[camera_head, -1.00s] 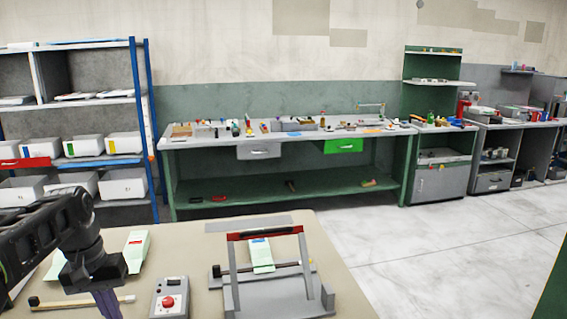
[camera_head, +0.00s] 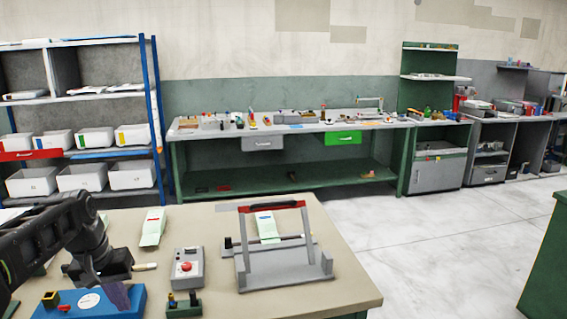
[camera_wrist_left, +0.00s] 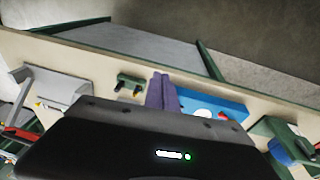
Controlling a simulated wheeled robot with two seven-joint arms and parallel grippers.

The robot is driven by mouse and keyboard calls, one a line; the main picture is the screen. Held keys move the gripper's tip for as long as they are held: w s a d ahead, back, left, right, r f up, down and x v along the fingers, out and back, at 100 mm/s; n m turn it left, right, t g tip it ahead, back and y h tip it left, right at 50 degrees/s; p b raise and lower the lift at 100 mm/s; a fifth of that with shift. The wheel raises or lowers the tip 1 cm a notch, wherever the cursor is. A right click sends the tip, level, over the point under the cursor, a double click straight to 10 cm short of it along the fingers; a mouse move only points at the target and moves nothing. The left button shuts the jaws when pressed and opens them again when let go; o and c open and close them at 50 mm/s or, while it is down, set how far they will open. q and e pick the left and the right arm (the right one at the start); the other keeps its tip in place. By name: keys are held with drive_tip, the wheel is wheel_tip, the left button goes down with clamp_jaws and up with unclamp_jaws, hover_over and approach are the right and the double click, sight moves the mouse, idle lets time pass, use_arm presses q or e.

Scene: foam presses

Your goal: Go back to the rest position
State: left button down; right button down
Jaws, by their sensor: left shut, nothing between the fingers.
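My left gripper (camera_head: 117,296) comes in from the left of the head view, over the left part of the beige table (camera_head: 350,283). Its purple fingers point down and are shut with nothing between them. In the head view they overlap the right end of a blue box (camera_head: 75,306). The fingers (camera_wrist_left: 163,92) also show in the left wrist view, in front of the blue box (camera_wrist_left: 215,103). Whether they touch it I cannot tell. My right gripper is not in view.
A grey press with a red handle (camera_head: 272,207) stands on the table, right of a grey box with a red button (camera_head: 187,267). A small green stand (camera_head: 183,305) is in front. A shelf rack, a long green workbench (camera_head: 300,190) and open floor (camera_head: 430,240) lie beyond.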

use_arm(q)
drive_tip(key=w+d+f+m+t, duration=0.1)
drive_tip(key=w+d+f+t, duration=0.1)
drive_tip(key=w+d+f, duration=0.4)
drive_tip(key=w+d+f+t, duration=0.1)
drive_tip(key=w+d+f, duration=0.15)
drive_tip(key=f, duration=0.45)
drive_tip(key=s+d+f+h, duration=0.1)
drive_tip(key=s+d+f, duration=0.2)
drive_tip(key=d+f, duration=0.4)
drive_tip(key=s+d+f, duration=0.4)
drive_tip(key=f, duration=0.5)
drive_tip(key=s+d+f+g, duration=0.1)
drive_tip(key=s+d+f, duration=0.3)
drive_tip(key=s, duration=0.4)
drive_tip(key=s+d+f+g+h, duration=0.1)
drive_tip(key=s+d+f, duration=0.3)
drive_tip(key=s, duration=0.5)
drive_tip(key=s+d+f+g+h, duration=0.1)
drive_tip(key=s+d+f, duration=0.3)
drive_tip(key=s, duration=0.4)
drive_tip(key=shift+s+d+f+m+g, duration=0.2)
drive_tip(key=shift+f+m+g, duration=0.3)
drive_tip(key=shift+g, duration=0.4)
